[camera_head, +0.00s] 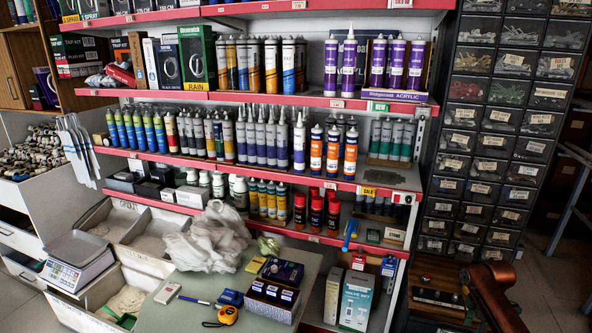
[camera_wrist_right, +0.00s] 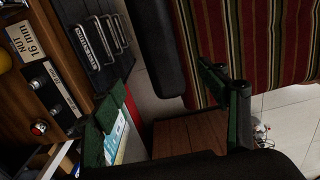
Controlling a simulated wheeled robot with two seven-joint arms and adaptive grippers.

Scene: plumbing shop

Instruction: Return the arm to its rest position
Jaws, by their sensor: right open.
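Neither gripper shows in the head view. My left gripper is out of view.
Red-edged shelves (camera_head: 250,97) of tubes and cans fill the head view. In front stands a rounded table (camera_head: 180,318) with a tape measure (camera_head: 222,317) and boxes. Small drawers (camera_head: 500,120) stand right. A striped cloth (camera_wrist_right: 265,45) fills the wrist view's upper right.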

